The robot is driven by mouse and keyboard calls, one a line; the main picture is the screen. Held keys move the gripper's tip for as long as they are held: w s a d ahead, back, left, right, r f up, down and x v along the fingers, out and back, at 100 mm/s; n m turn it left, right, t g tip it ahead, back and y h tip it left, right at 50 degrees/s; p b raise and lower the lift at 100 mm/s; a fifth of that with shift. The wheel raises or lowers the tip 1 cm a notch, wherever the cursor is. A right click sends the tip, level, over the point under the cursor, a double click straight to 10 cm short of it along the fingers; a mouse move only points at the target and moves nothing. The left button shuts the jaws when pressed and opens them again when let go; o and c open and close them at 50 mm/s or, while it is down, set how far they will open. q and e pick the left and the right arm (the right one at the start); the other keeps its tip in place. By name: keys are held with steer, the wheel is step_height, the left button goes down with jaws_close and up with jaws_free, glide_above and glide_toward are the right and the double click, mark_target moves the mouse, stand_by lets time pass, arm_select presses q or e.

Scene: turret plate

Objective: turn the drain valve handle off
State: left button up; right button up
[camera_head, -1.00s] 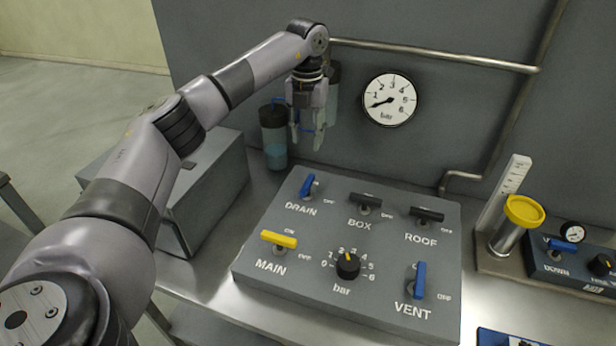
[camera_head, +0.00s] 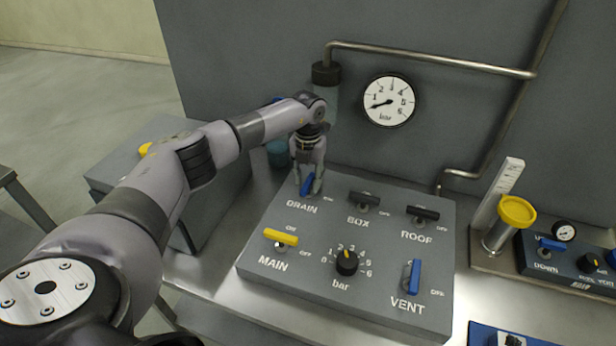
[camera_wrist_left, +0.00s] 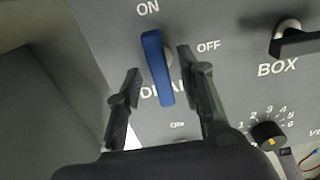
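The blue drain valve handle (camera_head: 307,184) is at the upper left of the grey control panel (camera_head: 350,285), above the word DRAIN. In the left wrist view the handle (camera_wrist_left: 156,68) points along the ON direction, slightly tilted, with OFF to its right. My left gripper (camera_head: 308,188) is open and has come down over the handle. In the left wrist view its fingers (camera_wrist_left: 158,75) are on either side of the handle's lower part, with a gap visible on the left. Whether the right finger touches the handle is unclear. My right gripper is not in view.
The panel also has black BOX (camera_head: 364,199) and ROOF (camera_head: 423,212) handles, a yellow MAIN handle (camera_head: 281,237), a blue VENT handle (camera_head: 414,277) and a bar knob (camera_head: 347,262). A pressure gauge (camera_head: 389,100) is on the wall. A yellow-topped cylinder (camera_head: 516,213) stands right.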

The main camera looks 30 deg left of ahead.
arm_select(q)
steer(key=shift+c, duration=0.5)
jaws_close()
